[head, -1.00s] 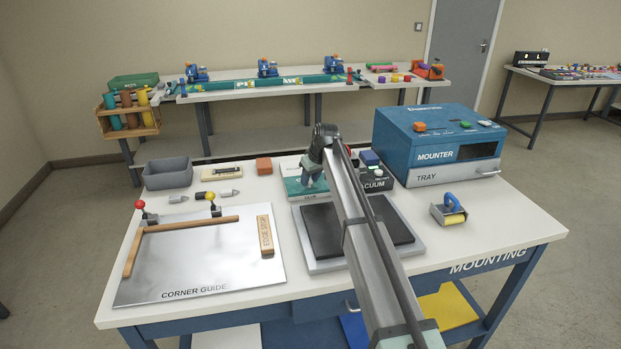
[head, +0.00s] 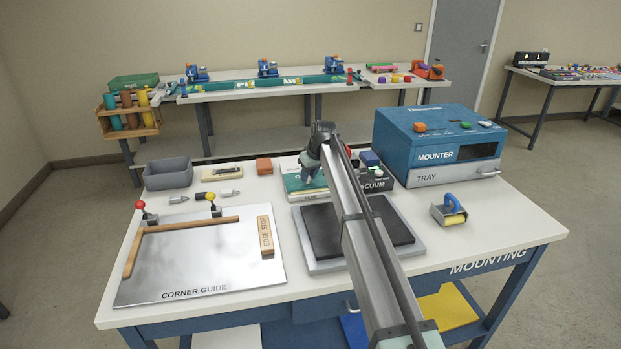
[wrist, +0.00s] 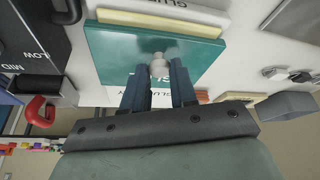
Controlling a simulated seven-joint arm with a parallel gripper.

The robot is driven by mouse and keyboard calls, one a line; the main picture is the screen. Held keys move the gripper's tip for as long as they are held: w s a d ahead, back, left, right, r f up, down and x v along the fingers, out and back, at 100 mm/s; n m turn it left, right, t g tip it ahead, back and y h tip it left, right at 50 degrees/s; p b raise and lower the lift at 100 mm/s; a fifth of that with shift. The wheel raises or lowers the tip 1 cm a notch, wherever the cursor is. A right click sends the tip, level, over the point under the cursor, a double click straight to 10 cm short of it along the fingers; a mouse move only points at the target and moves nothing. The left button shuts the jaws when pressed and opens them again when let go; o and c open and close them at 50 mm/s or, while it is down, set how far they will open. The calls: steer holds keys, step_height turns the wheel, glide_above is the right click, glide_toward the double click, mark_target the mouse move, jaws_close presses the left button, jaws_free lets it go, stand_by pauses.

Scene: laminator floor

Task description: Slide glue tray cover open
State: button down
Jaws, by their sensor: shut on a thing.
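The glue tray is at the back middle of the mounting bench, with a flat teal cover (head: 293,183) on top. In the wrist view the teal cover (wrist: 112,48) has a pale round knob (wrist: 158,62) on it. My gripper (wrist: 158,78) is shut on this knob, one dark blue finger on each side. A pale yellow strip (wrist: 160,22) of the tray shows beyond the cover's edge, beside the white front with the GLUE lettering. In the head view my gripper (head: 307,176) is over the cover, and my arm hides the tray's right part.
The vacuum box (head: 376,180) and blue mounter (head: 432,140) stand close on the right. A dark pad (head: 322,230) lies in front.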

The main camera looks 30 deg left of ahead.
steer(key=w+a, duration=0.7)
steer(key=c, duration=0.9)
jaws_free()
steer(key=shift+s+d, duration=0.1)
steer(key=v, duration=1.3)
steer(key=shift+d+r, duration=0.25)
steer(key=shift+r, duration=0.1)
steer(key=shift+s, duration=0.1)
